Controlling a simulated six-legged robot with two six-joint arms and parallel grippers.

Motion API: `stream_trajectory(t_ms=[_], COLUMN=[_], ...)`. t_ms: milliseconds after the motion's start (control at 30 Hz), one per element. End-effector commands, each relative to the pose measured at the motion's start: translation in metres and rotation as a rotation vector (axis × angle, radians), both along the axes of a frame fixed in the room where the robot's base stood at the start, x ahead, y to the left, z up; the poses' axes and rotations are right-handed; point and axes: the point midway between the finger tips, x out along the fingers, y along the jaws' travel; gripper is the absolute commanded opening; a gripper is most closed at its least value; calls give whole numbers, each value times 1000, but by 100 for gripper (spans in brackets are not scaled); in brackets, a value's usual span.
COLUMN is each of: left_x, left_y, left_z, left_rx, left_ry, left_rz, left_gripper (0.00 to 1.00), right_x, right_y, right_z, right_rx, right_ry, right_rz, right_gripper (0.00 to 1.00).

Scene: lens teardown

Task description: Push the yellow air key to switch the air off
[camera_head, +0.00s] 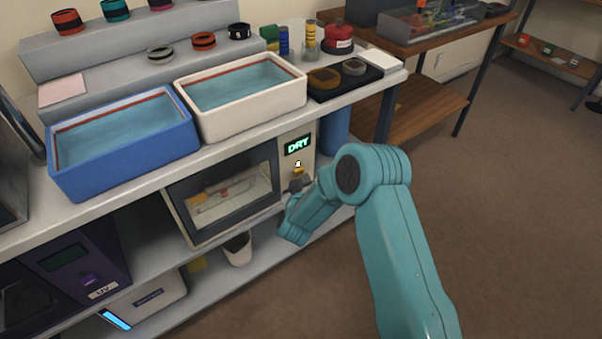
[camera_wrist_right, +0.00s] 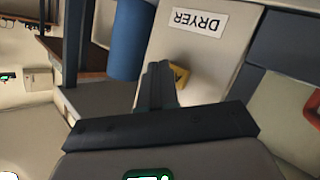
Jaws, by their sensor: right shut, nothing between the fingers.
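The yellow air key (camera_head: 298,170) is on the front panel of the dryer (camera_head: 297,130), below a green lit "DRY" display (camera_head: 298,145). My right gripper (camera_head: 294,186) is at the panel, just below the key in the head view, shut and empty. In the right wrist view the shut fingers (camera_wrist_right: 158,80) point at the panel right beside the yellow key (camera_wrist_right: 179,76). I cannot tell whether they touch it. A "DRYER" label (camera_wrist_right: 199,20) shows on the panel. My left gripper is not in view.
A blue basin (camera_head: 125,150) and a white basin (camera_head: 240,110) stand on the bench above. A blue cylinder (camera_head: 335,130) stands beside the dryer, also in the wrist view (camera_wrist_right: 130,40). A white cup (camera_head: 238,250) is on the shelf below. Open floor lies to the right.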

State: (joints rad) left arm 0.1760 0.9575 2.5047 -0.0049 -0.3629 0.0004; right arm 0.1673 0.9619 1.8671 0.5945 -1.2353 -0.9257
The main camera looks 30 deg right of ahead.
Motion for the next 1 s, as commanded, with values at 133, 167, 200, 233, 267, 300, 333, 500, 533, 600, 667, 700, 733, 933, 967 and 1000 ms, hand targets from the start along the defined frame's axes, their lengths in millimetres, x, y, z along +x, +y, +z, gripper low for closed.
stream_trajectory(t_ms=[133, 167, 200, 233, 267, 300, 333, 500, 533, 600, 667, 700, 733, 933, 967, 1000], left_x=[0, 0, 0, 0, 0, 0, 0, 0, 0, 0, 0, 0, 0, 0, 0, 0], left_y=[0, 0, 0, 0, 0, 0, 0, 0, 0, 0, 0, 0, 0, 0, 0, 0], left_z=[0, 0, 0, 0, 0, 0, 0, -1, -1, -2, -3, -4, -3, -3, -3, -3], left_rx=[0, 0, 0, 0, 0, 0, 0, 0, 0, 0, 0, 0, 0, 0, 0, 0], left_ry=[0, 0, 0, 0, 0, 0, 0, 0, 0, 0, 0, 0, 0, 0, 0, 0], left_rz=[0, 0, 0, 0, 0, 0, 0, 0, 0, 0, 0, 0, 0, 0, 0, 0], left_gripper=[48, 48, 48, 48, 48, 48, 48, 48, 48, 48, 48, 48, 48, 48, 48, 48], right_x=[0, 0, 0, 0, 0, 0, 0, 2, 2, 5, 7, 8, 9, 9, 9, 9], right_y=[0, 0, 0, 0, 0, 0, 0, 0, 0, 0, 1, 1, 1, 1, 1, 1], right_z=[0, 0, 0, 0, 0, 0, 0, 0, 0, -1, -1, -1, -1, 0, 0, 0], right_rx=[0, 0, 0, 0, 0, 0, 0, 0, 0, 1, 1, 1, 0, 0, 0, 0], right_ry=[0, 0, 0, 0, 0, 0, 0, -1, -1, -1, -1, 0, 1, 0, 0, 0], right_rz=[0, 0, 0, 0, 0, 0, 0, 0, 0, 0, 0, -1, 0, 0, 0, 0], right_gripper=[0, 0, 0, 0, 0, 0, 0, 0, 0, 0, 0, 0, 0, 0, 0, 0])
